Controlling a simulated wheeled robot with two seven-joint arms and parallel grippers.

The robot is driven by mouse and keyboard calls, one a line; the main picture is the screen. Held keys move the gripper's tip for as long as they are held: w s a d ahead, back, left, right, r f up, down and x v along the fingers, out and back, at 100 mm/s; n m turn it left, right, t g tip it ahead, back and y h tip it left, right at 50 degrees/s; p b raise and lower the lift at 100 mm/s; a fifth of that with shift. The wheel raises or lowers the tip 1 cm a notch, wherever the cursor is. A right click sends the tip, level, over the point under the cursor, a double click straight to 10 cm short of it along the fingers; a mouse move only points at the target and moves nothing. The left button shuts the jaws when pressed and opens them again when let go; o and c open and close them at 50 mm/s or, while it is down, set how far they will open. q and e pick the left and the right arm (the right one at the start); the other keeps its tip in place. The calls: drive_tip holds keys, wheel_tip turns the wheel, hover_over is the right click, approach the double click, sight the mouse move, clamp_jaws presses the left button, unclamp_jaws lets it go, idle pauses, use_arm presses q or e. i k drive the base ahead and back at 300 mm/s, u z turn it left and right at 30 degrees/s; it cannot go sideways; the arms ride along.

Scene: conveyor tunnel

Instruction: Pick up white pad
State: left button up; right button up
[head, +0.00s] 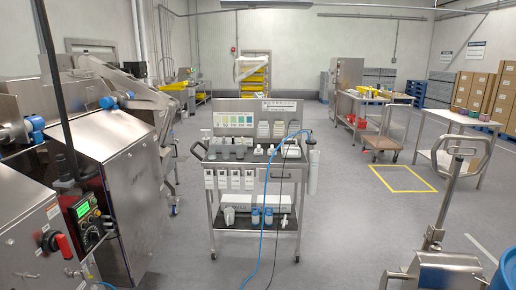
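A steel cart (255,232) stands in the middle of the head view, a short way ahead. Several small white items lie on its top, one of them a white piece (291,150) near the right end. White packs (236,179) hang along its front. I cannot tell which of these, if any, is the white pad. Its back panel (236,104) carries coloured cards and white pieces. Neither of my grippers is in view.
A steel machine (132,170) with a control panel fills the left side. A blue hose (266,205) hangs over the cart to the floor. Steel equipment (434,268) stands at the lower right. Grey floor (345,235) is open right of the cart. Benches and boxes stand farther back.

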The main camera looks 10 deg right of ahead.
sight(258, 152)
drive_tip(key=i, duration=2.85)
drive_tip(key=z, duration=1.55)
drive_tip(key=i, duration=0.25)
drive_tip(key=z, duration=0.05)
